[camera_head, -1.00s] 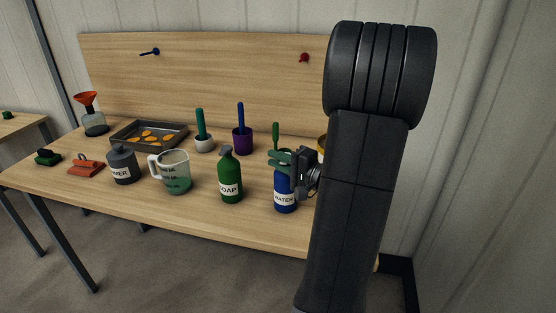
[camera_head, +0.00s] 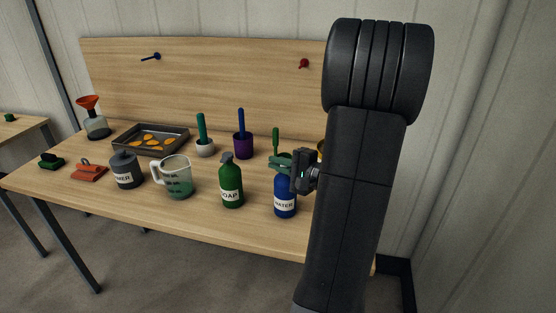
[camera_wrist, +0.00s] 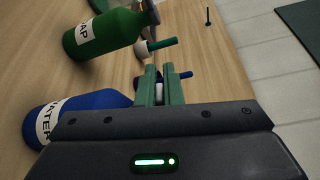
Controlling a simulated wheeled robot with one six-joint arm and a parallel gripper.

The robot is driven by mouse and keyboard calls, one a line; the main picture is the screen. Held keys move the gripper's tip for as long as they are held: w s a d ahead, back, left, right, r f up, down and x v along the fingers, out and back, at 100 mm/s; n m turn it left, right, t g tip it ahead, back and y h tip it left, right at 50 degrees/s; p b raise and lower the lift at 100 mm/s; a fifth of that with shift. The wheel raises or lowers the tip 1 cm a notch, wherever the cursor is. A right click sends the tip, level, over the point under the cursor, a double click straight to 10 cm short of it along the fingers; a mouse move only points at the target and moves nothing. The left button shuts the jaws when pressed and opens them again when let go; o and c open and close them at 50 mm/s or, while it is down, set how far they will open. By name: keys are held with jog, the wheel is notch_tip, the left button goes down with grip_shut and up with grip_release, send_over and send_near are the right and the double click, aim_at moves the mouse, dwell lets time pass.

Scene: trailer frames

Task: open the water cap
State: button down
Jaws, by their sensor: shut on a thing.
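The blue water bottle (camera_head: 285,197) stands upright near the front edge of the table, right of the green soap bottle. My gripper (camera_head: 281,162) is at the top of the water bottle, with its green fingers shut around the cap area. The fingers and wrist hide most of the cap in the head view. In the wrist view, the blue bottle (camera_wrist: 95,103) lies at the left, partly behind the gripper body. There the two green fingertips (camera_wrist: 159,88) are close together, with a small pale piece between them.
The soap bottle (camera_head: 231,185) stands close left of the water bottle. A purple mortar (camera_head: 243,147) stands behind. My arm hides the table's right end.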

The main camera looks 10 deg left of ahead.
jog(key=r+m+p, duration=0.1)
jog(key=p, duration=0.1)
jog(key=m+g+h+p, duration=0.1)
jog(key=m+p, duration=0.1)
jog(key=shift+w+r, duration=0.35)
jog(key=shift+r, duration=0.05)
jog(key=m+g+p, duration=0.1)
jog(key=p, duration=0.2)
jog(key=w+r+m+g+p, duration=0.1)
jog(key=m+p, duration=0.1)
jog(key=p, duration=0.1)
jog(key=shift+w+h, duration=0.15)
jog(key=shift+h, duration=0.15)
jog(key=w+m+g+p, duration=0.1)
jog(key=m+p, duration=0.1)
jog(key=p, duration=0.1)
jog(key=shift+m+g+p, duration=0.3)
jog(key=shift+p, duration=0.05)
jog(key=shift+w+f+m+g+p, duration=0.2)
jog(key=shift+w+m+g+p, duration=0.3)
jog(key=shift+m+g+p, duration=0.3)
